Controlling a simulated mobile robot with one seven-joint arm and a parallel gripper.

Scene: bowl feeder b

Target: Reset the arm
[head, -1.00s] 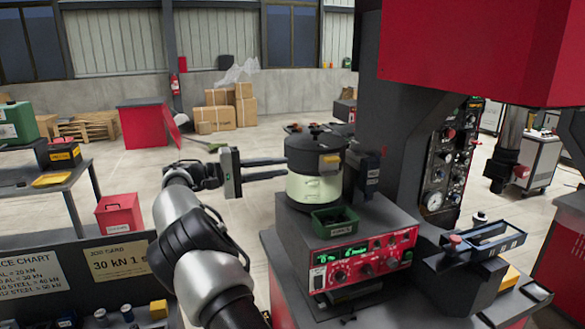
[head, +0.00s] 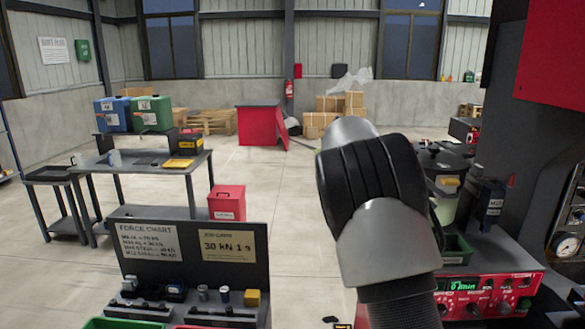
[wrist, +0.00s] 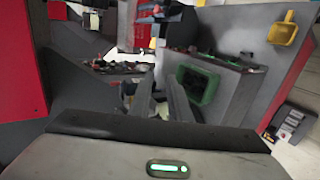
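My arm stands bent in front of the head camera and hides my gripper in that view. In the wrist view my gripper (wrist: 161,88) shows two dark fingers with a gap between them and nothing visibly held. The bowl feeder (head: 445,205), a pale pot with a black lid, is partly hidden behind my arm. The small green bin (head: 457,248) in front of it is also partly hidden; it shows in the wrist view (wrist: 197,86), to the right of the fingers. The red control unit (head: 490,297) is at lower right.
A dark panel with a force chart (head: 150,250) and a job card (head: 228,245) stands at lower left. A red box (head: 227,203) is behind it. A workbench (head: 135,165) carries blue and green canisters. A red press body rises at right.

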